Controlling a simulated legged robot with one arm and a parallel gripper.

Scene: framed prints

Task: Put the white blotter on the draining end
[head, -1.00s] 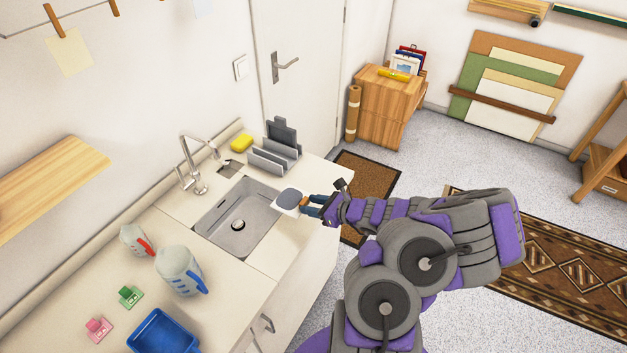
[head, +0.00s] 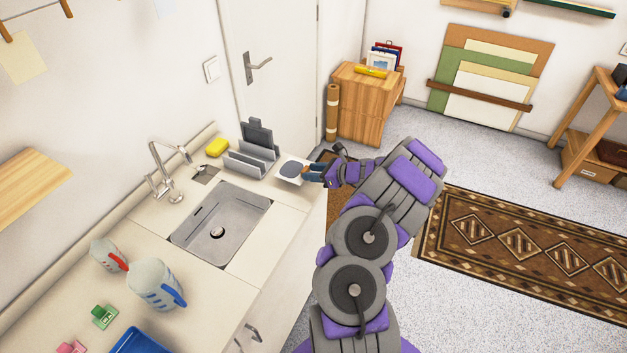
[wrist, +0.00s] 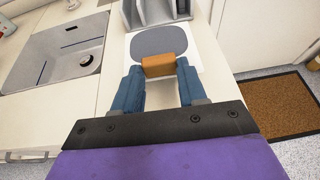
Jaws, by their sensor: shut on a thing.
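The white blotter (head: 291,179) is a flat white square with a grey rounded pad and a tan handle block. My gripper (head: 312,173) is shut on the handle, and the blotter is out over the far end of the counter, the draining end (head: 268,207), beside the grey rack. In the wrist view the blotter (wrist: 191,45) lies ahead of my gripper (wrist: 158,76), with the tan block between the two blue fingers. I cannot tell whether its underside touches the counter.
The grey slotted rack (head: 250,160) holds a dark board just left of the blotter. The steel sink (head: 222,228) and faucet (head: 160,172) are nearer. A yellow sponge (head: 217,147) sits behind. Bare counter lies between sink and blotter.

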